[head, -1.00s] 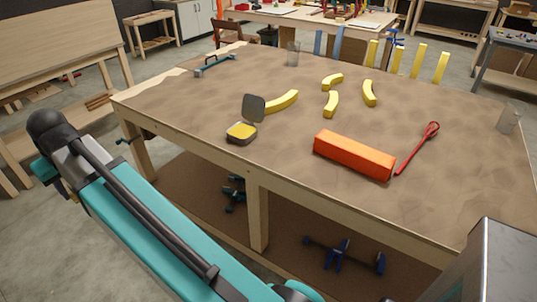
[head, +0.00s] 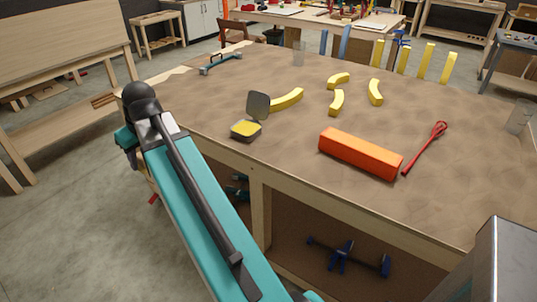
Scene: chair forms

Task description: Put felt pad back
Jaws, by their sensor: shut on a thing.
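A small dark tin (head: 234,134) stands near the table's front left edge with its grey lid (head: 258,105) open upright. A flat yellow piece (head: 246,128) shows in it; I cannot tell whether this is felt. No separate felt pad can be made out. My gripper is not in view; only a teal and black part of my arm shows at the left, its dark rounded end beside the table's left corner in the picture. What the gripper holds is hidden.
On the worktable (head: 270,67) lie an orange block (head: 360,153), a red tool (head: 425,147) and several curved yellow pieces (head: 337,102). Clear glasses (head: 298,53) stand near the edges. Blue clamps (head: 342,257) lie on the lower shelf.

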